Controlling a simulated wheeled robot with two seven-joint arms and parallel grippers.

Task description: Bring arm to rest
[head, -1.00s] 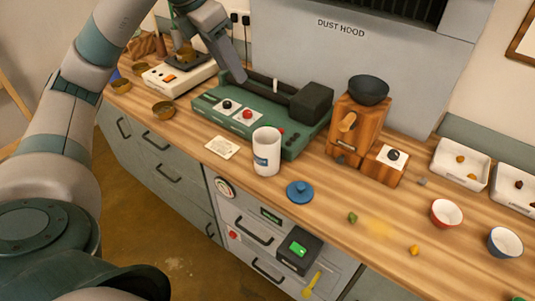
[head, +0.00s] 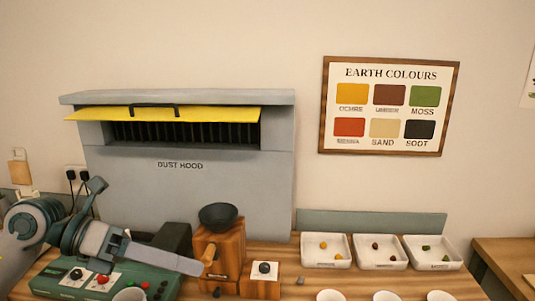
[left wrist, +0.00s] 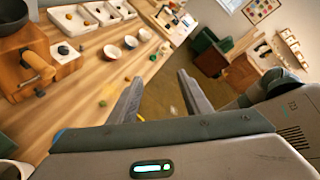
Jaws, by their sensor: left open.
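My left gripper (head: 190,265) shows at the lower left of the head view, its fingers pointing right, in front of the green machine and the wooden mill in the picture. In the left wrist view the two fingers of the left gripper (left wrist: 160,80) are spread apart with nothing between them. Beyond them lie the counter's front edge and the brown floor. My right gripper is in neither view.
A green machine (head: 60,284), a wooden mill (head: 228,250) with a dark bowl, and white pigment trays (head: 327,262) line the counter. Several small bowls (left wrist: 112,53) stand near its edge. A grey dust hood (head: 230,190) with a yellow-edged front stands behind. Open floor (left wrist: 165,105) lies beyond the counter.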

